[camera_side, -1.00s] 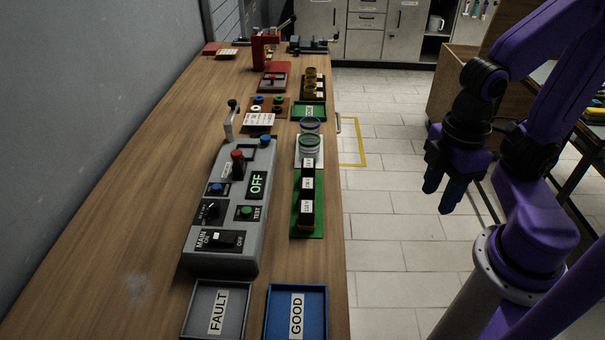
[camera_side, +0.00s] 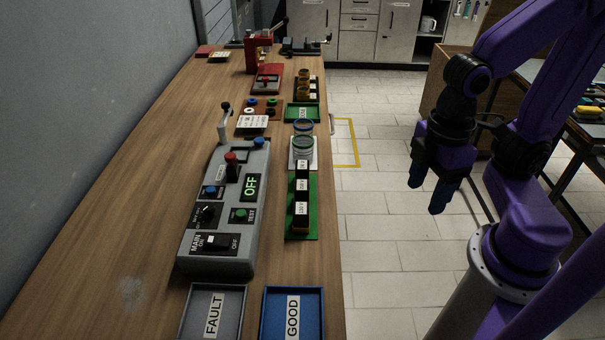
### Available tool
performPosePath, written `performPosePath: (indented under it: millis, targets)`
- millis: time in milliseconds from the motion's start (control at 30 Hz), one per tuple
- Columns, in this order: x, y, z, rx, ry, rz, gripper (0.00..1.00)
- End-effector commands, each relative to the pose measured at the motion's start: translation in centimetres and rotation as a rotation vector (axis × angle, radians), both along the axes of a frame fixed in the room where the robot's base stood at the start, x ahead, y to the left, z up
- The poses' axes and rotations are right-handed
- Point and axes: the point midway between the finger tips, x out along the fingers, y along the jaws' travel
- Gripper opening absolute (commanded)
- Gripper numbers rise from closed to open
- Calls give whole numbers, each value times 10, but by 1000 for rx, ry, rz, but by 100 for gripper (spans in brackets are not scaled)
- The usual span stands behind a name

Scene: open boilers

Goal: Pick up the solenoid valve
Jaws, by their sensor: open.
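No single part can be surely told as the solenoid valve. Several black blocks with white labels (camera_side: 301,212) stand in a row on a green tray (camera_side: 313,220) on the bench. Several brass-coloured parts (camera_side: 303,88) stand on a dark tray farther back; either group may be valve parts. My gripper (camera_side: 426,196) hangs to the right of the bench, over the tiled floor. It points downward, its dark fingers apart and empty, well away from both groups.
A grey control panel (camera_side: 227,215) reading OFF, with levers and knobs, stands left of the green tray. Grey FAULT (camera_side: 240,318) and blue GOOD (camera_side: 320,318) trays lie in front. A red press (camera_side: 253,54) stands far back. The bench's left side is clear.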

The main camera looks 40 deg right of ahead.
Motion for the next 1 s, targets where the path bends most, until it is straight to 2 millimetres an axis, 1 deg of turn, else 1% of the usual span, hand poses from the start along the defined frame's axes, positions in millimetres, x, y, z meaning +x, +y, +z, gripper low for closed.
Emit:
performPosePath:
  millis: [167,300,367,500,667,800,900,1000]
  targets:
    - [42,19,11,-5,1,-47,60]
    - [82,33,20,-8,2,-88,60]
    - [100,37,24,-10,2,-105,60]
    - [142,43,30,-15,5,-146,60]
    - [190,44,37,-18,8,-192,60]
    - [230,39,40,-21,12,-232,60]
    - [255,32,42,-22,13,-259,60]
    - [274,25,43,-23,14,-279,60]
